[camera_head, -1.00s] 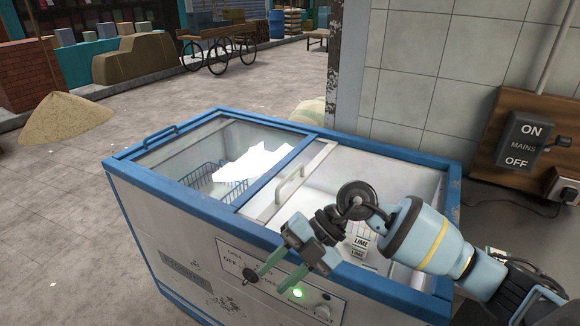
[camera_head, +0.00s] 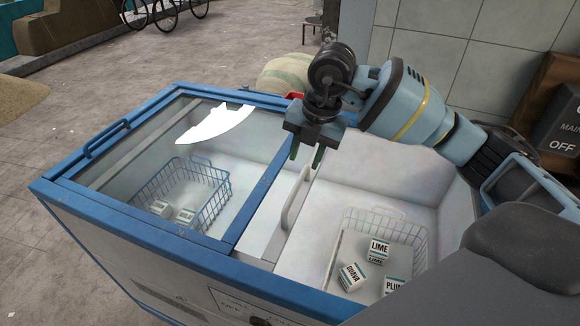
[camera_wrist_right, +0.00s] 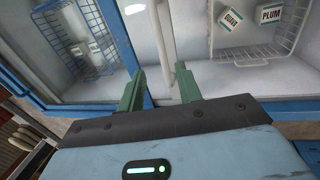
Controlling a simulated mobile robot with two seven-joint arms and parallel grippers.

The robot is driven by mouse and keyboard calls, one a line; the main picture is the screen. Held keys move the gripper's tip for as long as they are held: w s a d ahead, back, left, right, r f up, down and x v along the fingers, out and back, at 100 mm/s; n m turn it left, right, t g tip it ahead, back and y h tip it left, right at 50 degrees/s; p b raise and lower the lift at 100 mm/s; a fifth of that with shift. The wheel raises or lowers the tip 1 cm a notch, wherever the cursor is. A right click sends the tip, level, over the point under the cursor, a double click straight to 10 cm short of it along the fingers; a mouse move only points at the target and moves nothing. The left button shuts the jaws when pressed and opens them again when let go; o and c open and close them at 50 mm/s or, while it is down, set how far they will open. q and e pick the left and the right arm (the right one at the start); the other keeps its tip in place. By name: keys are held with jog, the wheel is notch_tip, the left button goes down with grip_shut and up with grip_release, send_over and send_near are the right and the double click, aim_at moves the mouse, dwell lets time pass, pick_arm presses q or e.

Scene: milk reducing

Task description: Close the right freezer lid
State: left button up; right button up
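The chest freezer (camera_head: 150,226) has a blue rim and two compartments. The right freezer lid is slid left, under or over the left glass lid (camera_head: 140,135), so the right compartment is open. Its white frame and upright handle (camera_head: 295,199) show near the middle. My right gripper (camera_head: 306,157) is open, its green fingers pointing down near the handle's far end. In the wrist view, the handle (camera_wrist_right: 164,40) runs between the two fingers (camera_wrist_right: 160,88) in the picture; contact cannot be told. My left gripper is not in view.
A wire basket (camera_head: 405,232) and lime, guava and plum cartons (camera_head: 378,249) sit in the open right compartment. Another basket (camera_head: 188,192) is under the left glass. A tiled wall (camera_head: 450,50) and a sack (camera_head: 285,75) stand behind the freezer.

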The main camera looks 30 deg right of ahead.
aim_at(298, 185)
jog(key=f, duration=0.5)
jog(key=a+f, duration=0.1)
jog(key=f, duration=0.1)
jog(key=shift+w+f, duration=0.25)
jog(key=shift+w, duration=0.1)
grip_shut()
